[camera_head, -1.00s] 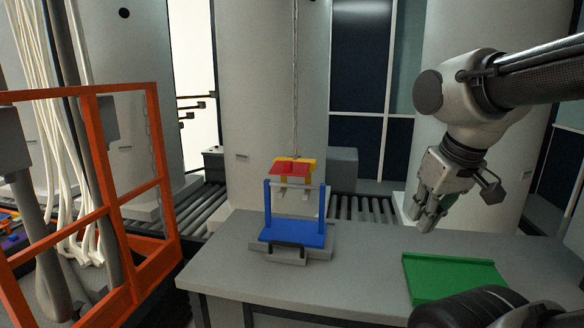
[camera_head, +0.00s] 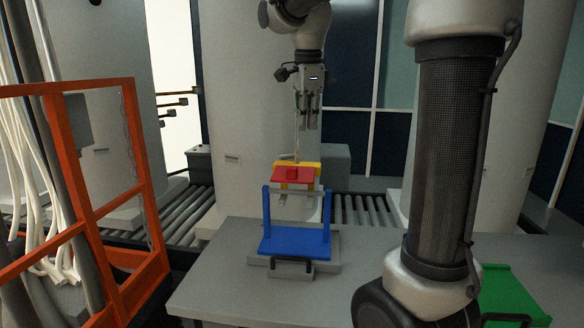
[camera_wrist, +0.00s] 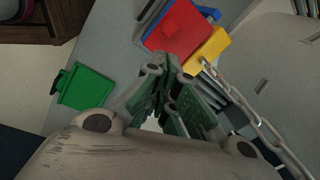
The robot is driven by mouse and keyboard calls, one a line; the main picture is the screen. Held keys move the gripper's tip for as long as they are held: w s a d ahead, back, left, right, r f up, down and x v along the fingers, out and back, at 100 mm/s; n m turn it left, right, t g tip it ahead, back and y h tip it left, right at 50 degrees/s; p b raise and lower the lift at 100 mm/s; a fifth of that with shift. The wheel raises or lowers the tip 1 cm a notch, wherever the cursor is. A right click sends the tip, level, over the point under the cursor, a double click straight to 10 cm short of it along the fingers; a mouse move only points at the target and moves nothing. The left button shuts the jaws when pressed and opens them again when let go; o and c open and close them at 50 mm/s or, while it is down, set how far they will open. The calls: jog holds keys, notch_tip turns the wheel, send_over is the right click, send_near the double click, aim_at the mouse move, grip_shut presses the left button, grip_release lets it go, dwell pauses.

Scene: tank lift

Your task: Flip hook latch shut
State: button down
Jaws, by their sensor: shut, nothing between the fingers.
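A yellow hook block (camera_head: 312,166) with a red latch piece (camera_head: 292,175) on its front hangs from a chain (camera_head: 297,140) above the blue frame (camera_head: 297,241). In the wrist view the red latch piece (camera_wrist: 180,38), the yellow block (camera_wrist: 209,52) and the chain (camera_wrist: 245,112) lie beyond my fingers. My gripper (camera_head: 309,125) points down above the hook block, apart from it, close beside the chain. Its fingers (camera_wrist: 165,88) are shut and empty. Whether the hook itself is open or closed cannot be told.
The blue frame stands on a grey plate with a black handle (camera_head: 291,264) on the grey table (camera_head: 215,280). A green tray (camera_head: 515,295) lies at the right. An orange railing (camera_head: 75,190) stands left. A roller conveyor (camera_head: 182,215) runs behind.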

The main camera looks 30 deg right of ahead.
aim_at(308, 179)
jog(key=shift+s+r+m, duration=0.1)
jog(key=shift+s+m, duration=0.05)
jog(key=shift+m, duration=1)
jog(key=shift+s+r+m, duration=0.1)
jog(key=shift+s+m, duration=0.05)
jog(key=shift+m, duration=1)
jog(key=f, duration=0.4)
jog(key=w+f, duration=0.1)
jog(key=f, duration=0.4)
jog(key=d+f, duration=0.1)
jog(key=f, duration=0.4)
jog(key=shift+w, duration=0.15)
jog(key=shift+f, duration=0.1)
